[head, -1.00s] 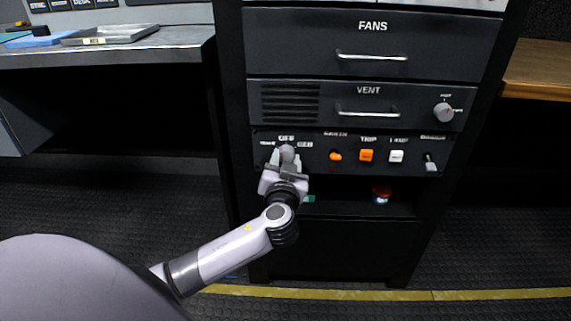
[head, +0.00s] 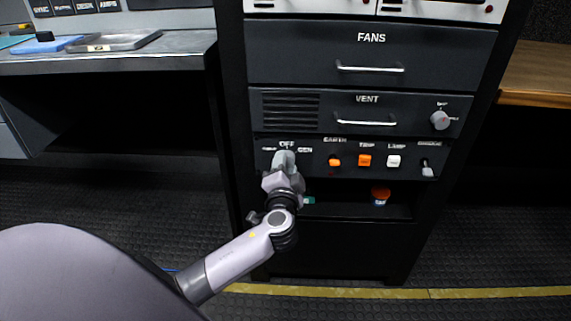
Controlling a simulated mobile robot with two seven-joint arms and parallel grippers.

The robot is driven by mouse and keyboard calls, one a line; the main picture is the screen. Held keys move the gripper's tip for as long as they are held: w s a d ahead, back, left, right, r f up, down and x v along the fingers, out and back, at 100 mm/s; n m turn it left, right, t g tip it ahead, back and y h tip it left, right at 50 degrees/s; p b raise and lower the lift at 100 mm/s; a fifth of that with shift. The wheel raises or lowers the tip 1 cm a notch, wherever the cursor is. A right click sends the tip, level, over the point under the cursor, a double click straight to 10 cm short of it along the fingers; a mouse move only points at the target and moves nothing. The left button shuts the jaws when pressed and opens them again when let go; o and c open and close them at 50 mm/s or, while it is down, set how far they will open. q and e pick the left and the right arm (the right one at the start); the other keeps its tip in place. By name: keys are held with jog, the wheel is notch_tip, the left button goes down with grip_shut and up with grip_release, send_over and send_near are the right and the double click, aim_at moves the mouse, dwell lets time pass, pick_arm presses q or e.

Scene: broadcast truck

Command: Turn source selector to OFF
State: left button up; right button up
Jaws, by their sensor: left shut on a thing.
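The source selector (head: 284,158) is a grey knob at the left of the lower black panel (head: 315,158) in the head view. Labels stand around it: OFF above, GEN to its right and a small blurred label to its left. My left gripper (head: 283,166) is shut on the knob from the front and below. The gripper hides part of the knob, so I cannot tell exactly where its pointer stands. My right gripper is out of view.
Right of the knob are an orange switch (head: 334,162), an orange TRIP button (head: 365,160), a white LAMP button (head: 393,161) and a toggle (head: 427,168). The VENT drawer (head: 300,108) is above.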

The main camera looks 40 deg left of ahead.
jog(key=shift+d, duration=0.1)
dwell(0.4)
pick_arm(q)
jog(key=o, duration=1)
jog(key=shift+o, duration=0.2)
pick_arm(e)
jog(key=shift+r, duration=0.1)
pick_arm(q)
jog(key=p+v, duration=0.1)
jog(key=v, duration=0.6)
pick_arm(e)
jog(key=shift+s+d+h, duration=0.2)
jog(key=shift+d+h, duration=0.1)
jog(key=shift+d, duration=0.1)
